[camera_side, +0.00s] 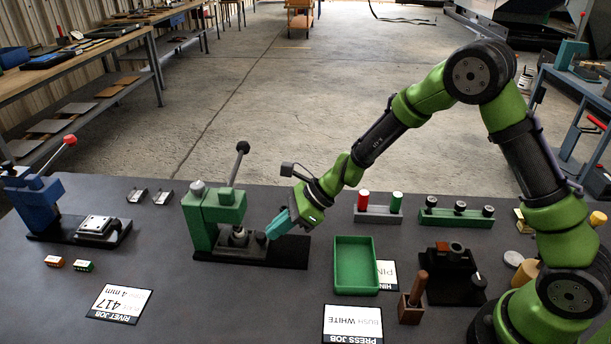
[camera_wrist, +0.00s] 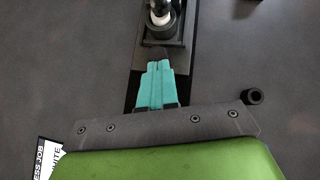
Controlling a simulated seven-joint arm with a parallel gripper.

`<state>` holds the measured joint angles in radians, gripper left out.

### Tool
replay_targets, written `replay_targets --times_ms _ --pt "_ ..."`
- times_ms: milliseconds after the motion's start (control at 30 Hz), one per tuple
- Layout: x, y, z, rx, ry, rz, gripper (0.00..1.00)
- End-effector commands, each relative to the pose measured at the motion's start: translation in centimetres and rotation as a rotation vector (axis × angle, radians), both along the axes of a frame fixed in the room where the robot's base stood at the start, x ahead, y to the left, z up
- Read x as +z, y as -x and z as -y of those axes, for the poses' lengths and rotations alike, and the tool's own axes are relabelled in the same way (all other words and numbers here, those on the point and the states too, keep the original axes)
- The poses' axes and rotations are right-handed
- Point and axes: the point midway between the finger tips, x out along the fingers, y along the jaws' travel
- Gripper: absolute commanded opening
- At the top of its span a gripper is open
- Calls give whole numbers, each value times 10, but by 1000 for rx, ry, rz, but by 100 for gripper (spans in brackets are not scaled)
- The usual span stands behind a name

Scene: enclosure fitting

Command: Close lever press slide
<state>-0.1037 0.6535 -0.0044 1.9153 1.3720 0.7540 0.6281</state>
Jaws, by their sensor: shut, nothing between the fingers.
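The lever press (camera_side: 200,222) is a green block frame on a black base plate, with a lever (camera_side: 238,165) standing up and ending in a dark ball knob. Its grey slide (camera_side: 240,247) lies on the base under the press head and carries a round dark holder. In the wrist view the slide (camera_wrist: 178,38) shows at the top, with a white-topped piece (camera_wrist: 160,14) in the dark holder. My gripper (camera_side: 270,234) has teal fingers, shut and empty, low over the base at the slide's right end. In the wrist view my gripper (camera_wrist: 158,66) points at the slide's near end; whether they touch is unclear.
A green bin (camera_side: 356,288) stands to the right in front. Behind it are a grey block with red and green pegs (camera_side: 377,214) and a green rack (camera_side: 456,218). A blue lever press (camera_side: 50,205) stands far left. The table between the two presses is mostly clear.

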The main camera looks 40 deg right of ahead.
Motion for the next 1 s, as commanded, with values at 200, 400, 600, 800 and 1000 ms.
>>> replay_targets --times_ms 200,400,600,800,1000 --pt "-1 -3 -5 -3 -5 3 0" --pt "-1 4 9 -5 -3 1 0" --pt "11 24 45 -5 -1 6 0" --pt "42 41 75 -4 0 6 0" --pt "62 53 93 -3 0 3 0"
